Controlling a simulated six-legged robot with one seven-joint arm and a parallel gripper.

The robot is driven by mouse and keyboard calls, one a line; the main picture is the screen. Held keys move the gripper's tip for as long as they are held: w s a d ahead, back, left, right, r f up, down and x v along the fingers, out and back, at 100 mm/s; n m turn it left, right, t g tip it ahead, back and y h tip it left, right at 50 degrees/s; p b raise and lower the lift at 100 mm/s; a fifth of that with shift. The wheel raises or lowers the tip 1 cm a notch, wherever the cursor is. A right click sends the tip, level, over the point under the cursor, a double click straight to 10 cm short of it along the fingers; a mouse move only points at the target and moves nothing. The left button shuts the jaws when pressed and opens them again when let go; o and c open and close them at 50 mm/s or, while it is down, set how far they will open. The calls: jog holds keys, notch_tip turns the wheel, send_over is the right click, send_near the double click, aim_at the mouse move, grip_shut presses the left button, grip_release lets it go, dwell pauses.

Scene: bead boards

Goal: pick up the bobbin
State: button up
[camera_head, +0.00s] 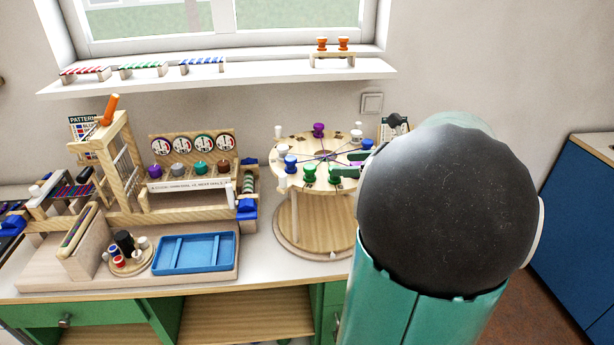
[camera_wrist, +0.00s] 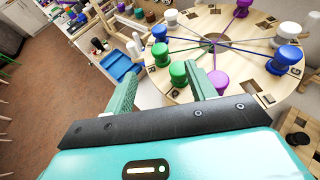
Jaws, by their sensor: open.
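Several bobbins stand around the rim of a round wooden board (camera_head: 300,142), with threads running to its centre. Two are green: one green bobbin (camera_head: 309,173) and another green bobbin (camera_head: 334,174) nearer my gripper (camera_head: 351,164). In the wrist view my gripper (camera_wrist: 162,72) is open and empty over the board's near edge. I cannot tell whether a finger touches either. My arm hides the board's right side in the head view.
White, blue and purple bobbins (camera_head: 319,130) share the board. Left of it are a wooden rack with several bobbins (camera_head: 200,169), a wooden loom frame (camera_head: 122,150) and a blue tray (camera_head: 194,253). A wall shelf (camera_head: 230,80) holds two orange bobbins (camera_head: 322,44).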

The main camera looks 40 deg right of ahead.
send_near(308, 166)
jog(key=x, duration=0.3)
jog(key=shift+w+d+f, duration=0.1)
jog(key=shift+w+d, duration=0.05)
jog(key=x, duration=0.5)
jog(key=c, duration=1.1)
